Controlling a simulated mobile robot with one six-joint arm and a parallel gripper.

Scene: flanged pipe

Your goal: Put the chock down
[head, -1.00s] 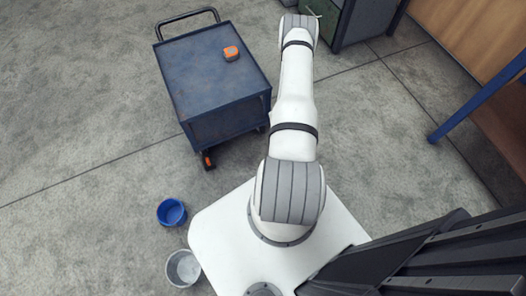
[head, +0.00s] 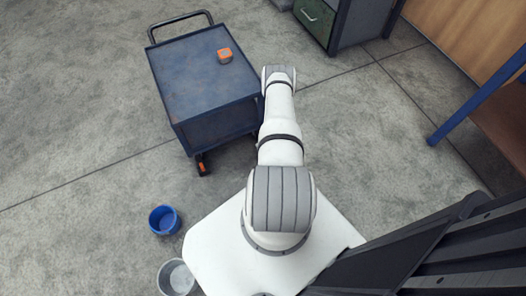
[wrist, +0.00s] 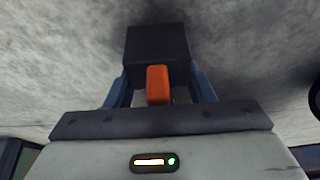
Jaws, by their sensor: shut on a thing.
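The chock (wrist: 157,45) is a dark block with an orange part (wrist: 158,84) facing the wrist camera. In the wrist view my gripper (wrist: 160,72) is shut on it, with a blue finger on each side. Grey concrete floor shows behind the chock; I cannot tell whether the chock touches it.
The blue cart (head: 190,85) carries a small orange box (head: 224,55). A blue bucket (head: 163,220) and a grey bucket (head: 177,279) stand near my base. Floor right of my arm is clear.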

